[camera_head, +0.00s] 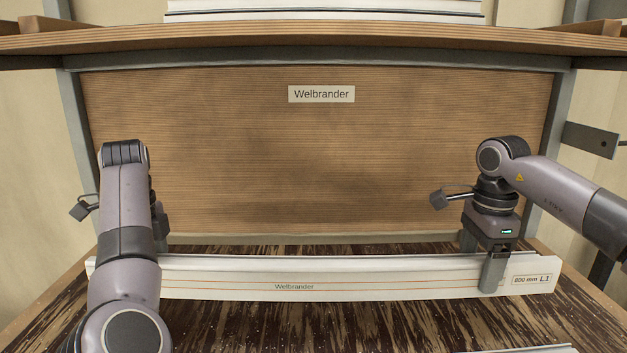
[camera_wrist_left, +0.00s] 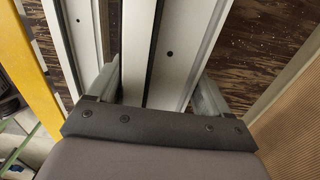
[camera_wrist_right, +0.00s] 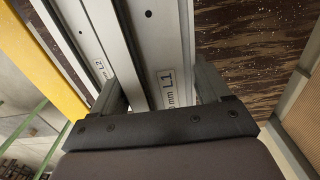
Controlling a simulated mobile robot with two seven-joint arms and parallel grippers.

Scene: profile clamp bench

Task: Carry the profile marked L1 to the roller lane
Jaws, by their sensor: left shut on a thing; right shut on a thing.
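The profile marked L1 (camera_head: 390,276) is a long white bar with orange lines, lying across the head view above the dark-streaked bench top. My right gripper (camera_head: 494,270) is shut on it near its right end, beside the L1 label. In the right wrist view the fingers (camera_wrist_right: 161,92) stand on both sides of the profile (camera_wrist_right: 160,35). My left gripper is mostly hidden behind its arm in the head view. In the left wrist view its fingers (camera_wrist_left: 156,92) straddle the profile (camera_wrist_left: 170,50) near the other end. I cannot tell a clear gap under the profile. No roller lane is recognisable.
A second profile marked L2 (camera_wrist_right: 88,45) lies alongside L1 in the right wrist view. A yellow beam (camera_wrist_right: 35,50) runs beyond it. A brown panel with a Welbrander sign (camera_head: 321,94) stands behind the bench. A wooden shelf (camera_head: 320,40) with white profiles is above.

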